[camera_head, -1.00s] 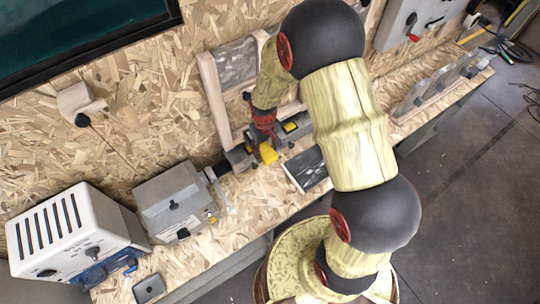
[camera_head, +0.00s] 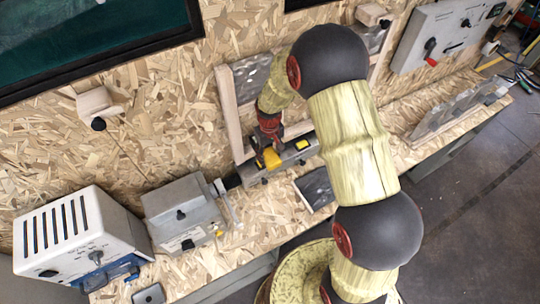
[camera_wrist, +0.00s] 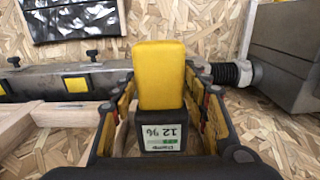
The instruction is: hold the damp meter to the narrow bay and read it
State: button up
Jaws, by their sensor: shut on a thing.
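The damp meter (camera_wrist: 161,75) has a yellow body and a dark display end (camera_wrist: 161,137). Its display appears to read 12 %, with a green bar. My gripper (camera_wrist: 160,92) is shut on the meter, with a finger on each side. In the head view the yellow of the meter (camera_head: 272,158) shows below my red wrist, close to the wall and a pale wooden upright (camera_head: 231,115). I cannot tell whether the meter's far end touches the wall, or which gap between the uprights is the narrow bay.
A grey rail with a yellow label (camera_head: 303,144) runs along the wall foot beside the gripper. A grey box (camera_head: 183,213) and a white slotted unit (camera_head: 75,232) stand left on the bench. A dark panel (camera_head: 315,188) lies in front.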

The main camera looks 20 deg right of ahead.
jog(key=shift+w+r, duration=0.1)
jog(key=shift+w, duration=0.35)
dwell(1.2)
jog(key=shift+s, duration=0.1)
jog(key=s+d, duration=0.1)
jog(key=s, duration=0.8)
jog(key=shift+s+d, duration=0.35)
jog(key=shift+d, duration=0.05)
dwell(0.4)
